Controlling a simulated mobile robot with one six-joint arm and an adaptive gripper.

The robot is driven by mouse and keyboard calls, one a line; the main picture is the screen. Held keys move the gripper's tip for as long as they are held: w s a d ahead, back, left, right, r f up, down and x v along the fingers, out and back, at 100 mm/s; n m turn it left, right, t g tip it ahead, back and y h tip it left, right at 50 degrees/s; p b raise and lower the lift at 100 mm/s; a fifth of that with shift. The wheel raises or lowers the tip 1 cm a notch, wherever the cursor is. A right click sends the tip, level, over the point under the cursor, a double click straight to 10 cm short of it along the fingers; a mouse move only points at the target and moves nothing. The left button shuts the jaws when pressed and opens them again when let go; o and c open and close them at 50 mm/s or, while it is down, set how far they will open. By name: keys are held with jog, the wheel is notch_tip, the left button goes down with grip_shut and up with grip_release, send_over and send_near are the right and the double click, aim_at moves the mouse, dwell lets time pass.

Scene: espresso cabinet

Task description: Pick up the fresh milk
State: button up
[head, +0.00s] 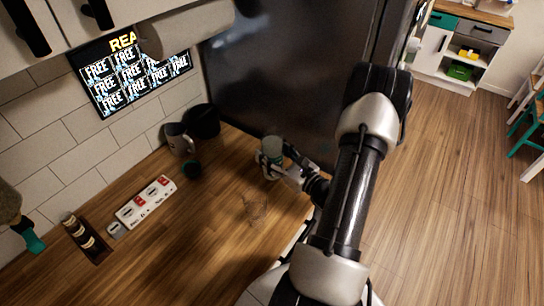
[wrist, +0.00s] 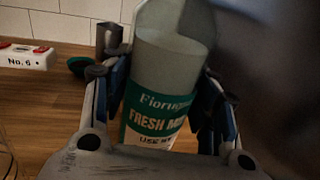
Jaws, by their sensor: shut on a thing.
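The fresh milk (wrist: 158,90) is a pale bottle with a green and white label reading "FRESH M...". It fills the middle of the wrist view, with its right edge and base partly hidden. In the head view the fresh milk (head: 272,148) is at the counter's right part, near the dark fridge. My gripper (head: 270,165) has its fingers on either side of it. In the wrist view my gripper (wrist: 160,105) is shut on the bottle. The bottle looks upright; I cannot tell whether its base touches the counter.
The wooden counter (head: 215,215) holds a clear glass (head: 255,207), a white switch strip (head: 147,202), a dark tray with small bottles (head: 85,238) and a metal jug (head: 180,138). The dark fridge (head: 285,75) stands close behind the milk. Counter is bare around the glass.

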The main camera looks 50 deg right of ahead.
jog(key=shift+r+p, duration=2)
jog(key=shift+r, duration=5.85)
jog(key=shift+r, duration=0.1)
